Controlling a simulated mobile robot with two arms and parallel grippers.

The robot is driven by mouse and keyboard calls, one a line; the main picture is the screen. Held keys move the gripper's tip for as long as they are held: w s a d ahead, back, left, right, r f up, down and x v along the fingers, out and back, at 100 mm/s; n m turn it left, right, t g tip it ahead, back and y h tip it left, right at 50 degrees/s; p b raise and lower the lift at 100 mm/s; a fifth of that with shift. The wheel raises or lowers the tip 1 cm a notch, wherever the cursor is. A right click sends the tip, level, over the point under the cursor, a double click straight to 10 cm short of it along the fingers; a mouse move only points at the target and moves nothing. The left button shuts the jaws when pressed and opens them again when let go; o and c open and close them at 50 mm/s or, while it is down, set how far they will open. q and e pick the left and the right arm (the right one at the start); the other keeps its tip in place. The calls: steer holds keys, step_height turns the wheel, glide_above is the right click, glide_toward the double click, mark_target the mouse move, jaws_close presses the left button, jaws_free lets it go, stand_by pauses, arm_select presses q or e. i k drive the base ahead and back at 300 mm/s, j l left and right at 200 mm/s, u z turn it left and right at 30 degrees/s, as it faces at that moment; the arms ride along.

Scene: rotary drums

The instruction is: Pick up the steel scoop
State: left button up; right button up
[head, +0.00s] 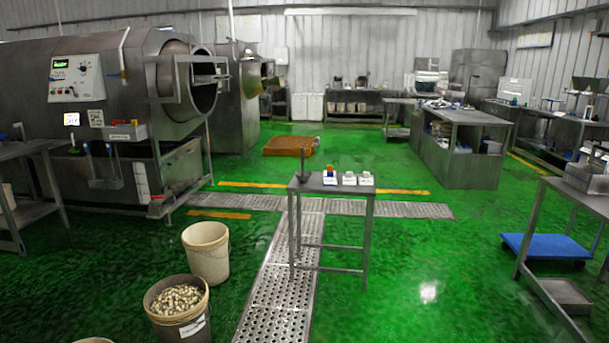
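A small metal table (335,188) stands in the middle of the head view, over the floor drain grating. A dark grey tool with a tall upright handle (307,172) is at the left end of its top. It may be the steel scoop, but it is too small to be sure. Beside it to the right are a small blue, white and orange item (329,177) and two small white containers (349,179) (366,179). Neither of my grippers is in view.
A bucket of pale pieces (177,299) and an empty-looking cream bucket (207,252) stand left of the table. Large steel drums (85,75) line the left. A blue platform (545,246) and a metal bench (585,202) are at right. Green floor (430,240) is clear right of the table.

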mark_target(303, 176)
steer(key=u, duration=2.65)
steer(key=z, duration=2.05)
steer(key=i+l, duration=0.2)
steer(key=i, duration=0.25)
steer(key=i+l, duration=0.15)
steer(key=i, duration=0.35)
steer(key=i+l+u, duration=0.1)
steer(key=i, duration=0.35)
steer(key=i+l, duration=0.55)
steer(key=i, duration=0.4)
